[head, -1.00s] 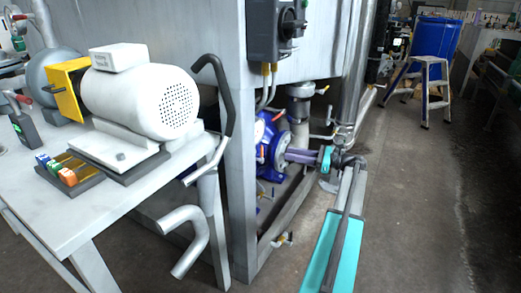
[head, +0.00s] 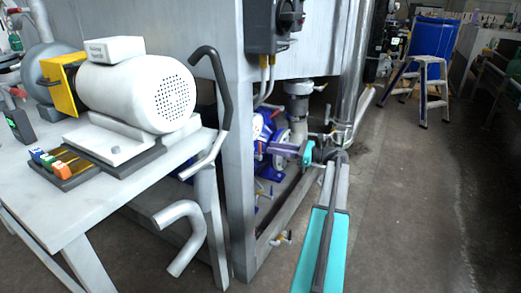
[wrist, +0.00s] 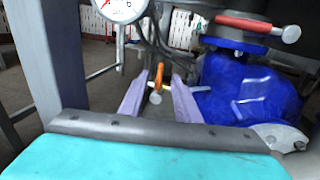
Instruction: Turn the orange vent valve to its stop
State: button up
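The orange vent valve (wrist: 158,78) shows in the wrist view as a small upright orange handle on a yellowish fitting, with a pale round end below it. It appears between the tips of my two pale purple fingers, and I cannot tell whether they touch it. My gripper (wrist: 161,88) is open, with a clear gap between the fingers. In the head view my gripper (head: 284,148) reaches left into the frame beside the blue pump.
A blue pump body (wrist: 245,85) with a red-handled valve (wrist: 258,24) stands close on the right of my gripper. A pressure gauge (wrist: 118,8) is above left. A grey frame post (head: 240,150) and a table with a white motor (head: 140,95) stand left. Open floor lies right.

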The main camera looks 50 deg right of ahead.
aim_at(260, 146)
jog(key=shift+b+x, duration=1.2)
jog(key=shift+x, duration=2.25)
grip_shut()
